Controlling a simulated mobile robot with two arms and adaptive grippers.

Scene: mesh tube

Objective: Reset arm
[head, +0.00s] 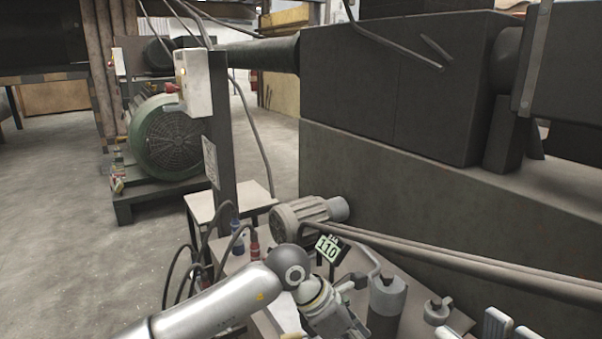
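My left gripper (338,322) points down to the right over a cluttered work surface near the bottom edge. Its fingertips are cut off or hidden, so I cannot see whether it is open or holds anything.
Long pipes (470,262) run to the right. Open floor (60,230) lies left.

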